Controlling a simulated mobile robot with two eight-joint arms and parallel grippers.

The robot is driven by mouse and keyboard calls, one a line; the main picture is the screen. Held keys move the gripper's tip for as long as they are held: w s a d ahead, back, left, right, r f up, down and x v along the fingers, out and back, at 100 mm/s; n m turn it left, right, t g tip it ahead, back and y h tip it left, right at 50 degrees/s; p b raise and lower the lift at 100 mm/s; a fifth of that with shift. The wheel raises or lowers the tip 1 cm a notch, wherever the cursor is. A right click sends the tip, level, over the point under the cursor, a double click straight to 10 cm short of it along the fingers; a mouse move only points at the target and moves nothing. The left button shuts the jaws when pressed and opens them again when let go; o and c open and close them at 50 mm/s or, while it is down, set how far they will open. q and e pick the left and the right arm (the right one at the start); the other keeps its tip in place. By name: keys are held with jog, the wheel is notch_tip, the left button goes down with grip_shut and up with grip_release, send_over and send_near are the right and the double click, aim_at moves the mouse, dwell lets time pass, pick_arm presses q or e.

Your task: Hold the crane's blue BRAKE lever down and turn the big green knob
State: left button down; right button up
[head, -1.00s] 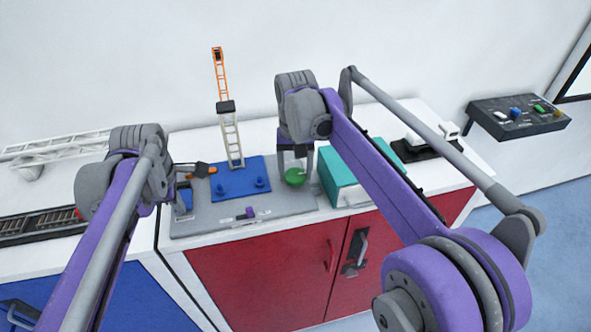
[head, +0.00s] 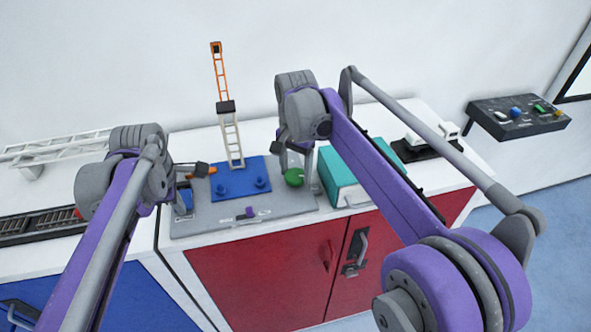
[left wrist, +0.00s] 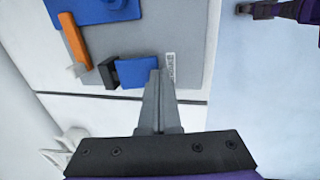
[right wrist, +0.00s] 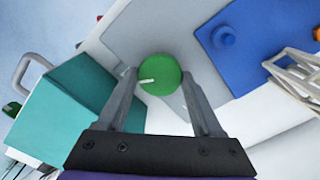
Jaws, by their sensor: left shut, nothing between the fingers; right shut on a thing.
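The blue BRAKE lever (left wrist: 138,72) is a flat blue paddle beside a black block in the left wrist view; it also shows at the panel's left end in the head view (head: 184,201). My left gripper (left wrist: 157,80) is shut and empty, its fingertips over the paddle's edge beside the label. They seem to press on it, but how far down it is I cannot tell. The round green knob (right wrist: 160,80) has a white pointer mark. My right gripper (right wrist: 158,76) is shut on it, one finger on each side. The knob also shows in the head view (head: 293,177).
A teal box (head: 345,180) stands close right of the knob. An orange bar (left wrist: 75,40) lies near the brake lever.

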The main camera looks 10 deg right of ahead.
aim_at(296, 175)
dwell(0.3)
jog(key=o, duration=1.4)
jog(key=shift+c, duration=0.2)
notch_tip(296, 175, up, 12)
pick_arm(q)
jog(key=shift+v, duration=0.8)
jog(key=shift+w, duration=0.15)
